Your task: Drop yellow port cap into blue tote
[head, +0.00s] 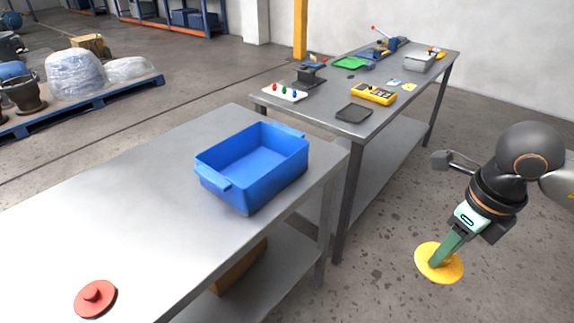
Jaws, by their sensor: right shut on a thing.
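The yellow port cap (424,262) is a round disc held in the air at the lower right, over the concrete floor and clear of the tables. My right gripper (439,261) is shut on the cap, its green fingers pointing down onto the middle of it. The blue tote (228,188) stands on the near metal table, left of the gripper. The part of its inside that I can see looks empty. My left gripper is out of view.
A red cap (95,298) lies on the near table (120,210) at its front. A second table (330,125) behind carries a yellow meter (374,94), a black tray (354,113) and several tools. Open floor lies between the tote's table and my right arm.

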